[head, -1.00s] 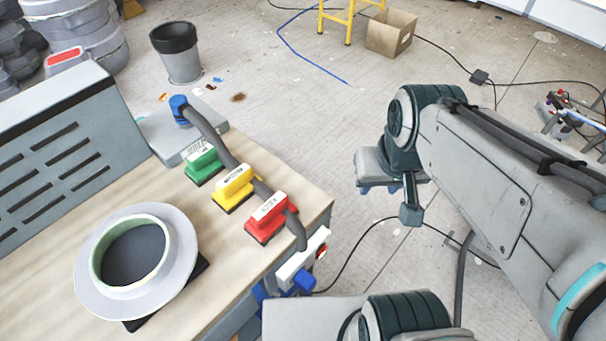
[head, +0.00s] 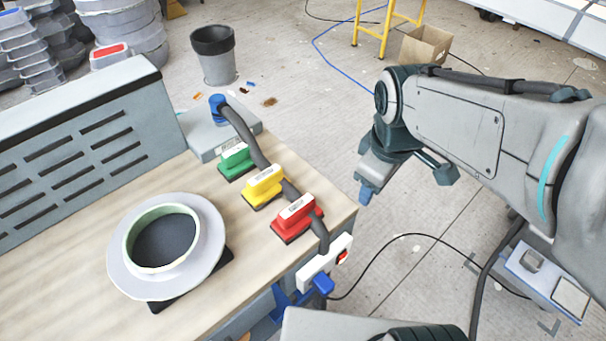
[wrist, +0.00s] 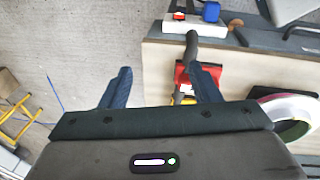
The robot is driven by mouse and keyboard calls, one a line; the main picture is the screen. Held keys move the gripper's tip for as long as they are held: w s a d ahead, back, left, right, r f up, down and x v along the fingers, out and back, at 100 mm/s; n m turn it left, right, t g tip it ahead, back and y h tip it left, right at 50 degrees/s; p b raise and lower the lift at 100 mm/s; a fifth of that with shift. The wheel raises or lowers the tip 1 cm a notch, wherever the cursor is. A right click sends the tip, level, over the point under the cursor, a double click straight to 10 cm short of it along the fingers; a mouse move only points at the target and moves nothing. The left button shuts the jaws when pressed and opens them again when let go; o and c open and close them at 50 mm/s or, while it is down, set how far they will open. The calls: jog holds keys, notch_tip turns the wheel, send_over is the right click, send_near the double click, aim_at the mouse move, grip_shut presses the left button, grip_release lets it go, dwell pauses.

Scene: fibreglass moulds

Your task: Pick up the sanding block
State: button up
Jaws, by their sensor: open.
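Three sanding blocks with white-labelled tops and dark bases stand in a row on the wooden bench top: a green block (head: 236,160), a yellow block (head: 264,186) and a red block (head: 297,217) nearest the bench's right edge. A grey hose runs along them. My gripper (head: 366,195) hangs right of the bench edge, apart from the blocks. In the wrist view my gripper (wrist: 163,85) is open and empty, with two dark blue fingers spread. There the red block (wrist: 183,76) shows beside the right finger, partly hidden by it, with the yellow block (wrist: 184,100) behind.
The grey hose (head: 245,135) leads from a grey box (head: 205,140) to the bench's front edge, near a white power strip (head: 325,262). A pale ring-shaped mould (head: 125,252) lies on the bench top (head: 60,240). A slotted grey panel (head: 75,135) borders the bench.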

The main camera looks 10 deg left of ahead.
jog(key=w+a+n+g, duration=0.1)
jog(key=w+a+n, duration=0.1)
jog(key=a+n, duration=0.75)
jog(key=n, duration=0.7)
send_over(297, 206)
notch_tip(297, 206, down, 3)
jog(key=shift+g, duration=0.4)
jog(key=f, duration=0.4)
jog(key=f+p, duration=0.1)
jog(key=f, duration=0.2)
jog(key=shift+s+a, duration=0.1)
jog(key=shift+a, duration=0.15)
jog(key=shift+d+f+p, duration=0.2)
jog(key=shift+f+p, duration=0.3)
jog(key=shift+f, duration=2.45)
jog(key=c, duration=1.2)
